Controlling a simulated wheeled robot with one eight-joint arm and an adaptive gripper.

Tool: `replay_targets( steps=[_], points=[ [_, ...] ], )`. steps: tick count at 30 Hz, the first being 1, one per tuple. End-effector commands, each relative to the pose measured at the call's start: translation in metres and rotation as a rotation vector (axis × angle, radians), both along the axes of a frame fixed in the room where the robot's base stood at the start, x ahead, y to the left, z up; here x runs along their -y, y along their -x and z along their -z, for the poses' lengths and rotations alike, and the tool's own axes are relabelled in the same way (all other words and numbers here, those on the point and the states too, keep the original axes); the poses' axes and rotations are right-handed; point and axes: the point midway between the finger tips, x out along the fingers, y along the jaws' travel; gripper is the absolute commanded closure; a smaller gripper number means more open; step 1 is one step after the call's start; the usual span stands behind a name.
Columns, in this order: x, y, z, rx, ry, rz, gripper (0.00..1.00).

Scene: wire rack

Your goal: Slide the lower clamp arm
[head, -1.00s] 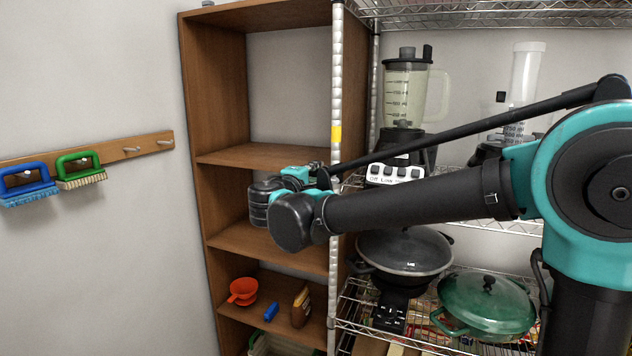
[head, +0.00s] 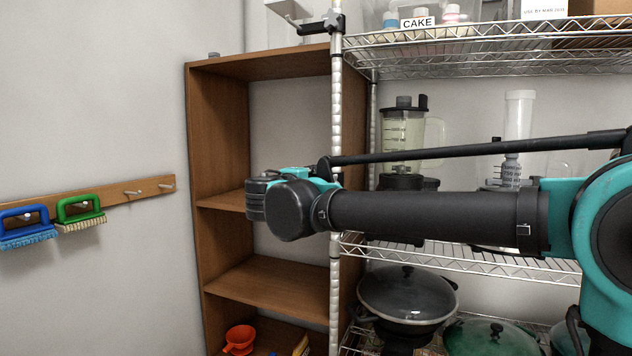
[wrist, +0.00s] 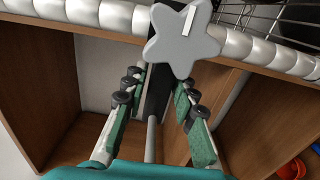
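In the wrist view a grey star-shaped knob (wrist: 182,42) sits against the chrome rack post (wrist: 228,42). A dark bar, which looks like the lower clamp arm (wrist: 157,92), runs from behind the knob towards me. A pale rod (wrist: 151,140) hangs at its near end. My gripper (wrist: 160,82) is open, with one finger on each side of the bar; I cannot tell whether either touches it. In the head view my gripper (head: 266,196) is beside the post (head: 336,100), and my wrist hides this clamp. An upper clamp (head: 332,22) shows higher on the post.
A wooden shelf unit (head: 218,130) stands behind my gripper. The wire rack (head: 450,62) to the right holds a blender (head: 403,130), a black pan (head: 408,300) and a green lidded pot (head: 490,338). Brushes hang on a wall rail (head: 120,194) at left.

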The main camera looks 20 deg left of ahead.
Motion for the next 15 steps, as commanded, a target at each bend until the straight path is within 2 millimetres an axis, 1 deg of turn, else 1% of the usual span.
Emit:
replay_targets(
  steps=[1, 2, 3, 11, 15],
  points=[
    [0.000, 0.000, 0.000, 0.000, 0.000, 0.000, 0.63],
    [0.000, 0.000, 0.000, 0.000, 0.000, 0.000, 0.59],
    [0.000, 0.000, 0.000, 0.000, 0.000, 0.001, 0.59],
    [0.000, 0.001, 0.001, -0.001, 0.000, 0.001, 0.59],
    [-0.002, 0.011, 0.001, -0.001, 0.000, -0.002, 0.59]
  ],
)
